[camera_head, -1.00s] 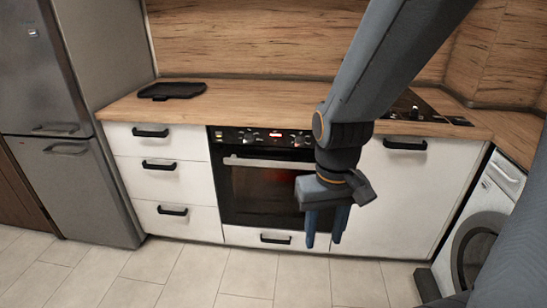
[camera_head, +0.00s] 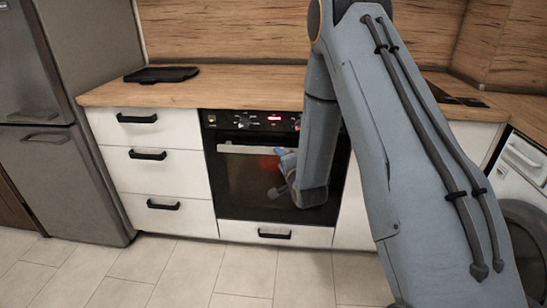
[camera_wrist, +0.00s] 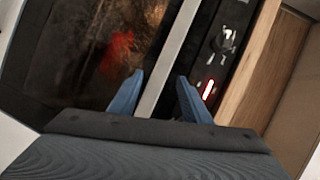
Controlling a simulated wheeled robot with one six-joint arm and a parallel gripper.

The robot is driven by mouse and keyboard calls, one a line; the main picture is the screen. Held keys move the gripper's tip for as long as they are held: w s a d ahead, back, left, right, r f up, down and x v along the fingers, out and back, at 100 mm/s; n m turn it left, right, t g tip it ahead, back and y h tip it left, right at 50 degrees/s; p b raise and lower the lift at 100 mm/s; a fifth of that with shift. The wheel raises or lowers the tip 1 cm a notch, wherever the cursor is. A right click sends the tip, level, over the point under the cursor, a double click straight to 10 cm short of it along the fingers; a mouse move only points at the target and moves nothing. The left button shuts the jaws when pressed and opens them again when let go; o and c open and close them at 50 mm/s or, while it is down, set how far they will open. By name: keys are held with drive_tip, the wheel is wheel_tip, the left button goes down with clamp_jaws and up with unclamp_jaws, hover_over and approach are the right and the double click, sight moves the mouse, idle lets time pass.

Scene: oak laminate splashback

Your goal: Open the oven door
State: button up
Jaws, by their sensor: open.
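The oven (camera_head: 234,185) has a dark glass door and sits under the counter, with its door shut flush with the cabinet fronts. Its silver bar handle (camera_head: 236,149) runs along the top of the door, and its right part is hidden behind my arm. My gripper (camera_head: 277,170) is in front of the door at the handle, partly hidden by my arm. In the wrist view, the blue fingers of my gripper (camera_wrist: 160,92) are open, with the handle (camera_wrist: 170,62) running between them. I cannot tell whether either finger touches it. The door glass (camera_wrist: 62,50) shows a red reflection.
The control panel (camera_head: 222,122) with knobs and a red display is just above the handle. White drawers (camera_head: 165,178) with black handles stand left, beside a grey fridge (camera_head: 75,190). A washing machine (camera_head: 525,190) is at right. A black tray (camera_head: 162,74) lies on the counter. The tiled floor in front is clear.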

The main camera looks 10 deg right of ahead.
sight(274, 154)
drive_tip(key=w, duration=0.3)
drive_tip(key=w+f+m+t, duration=0.1)
drive_tip(key=w, duration=0.1)
drive_tip(key=w+m+t+b, duration=0.1)
drive_tip(key=w, duration=0.2)
drive_tip(key=shift+w+a+f+y, duration=0.15)
drive_tip(key=shift+w+a+y, duration=0.15)
drive_tip(key=shift+c, duration=0.5)
clamp_jaws()
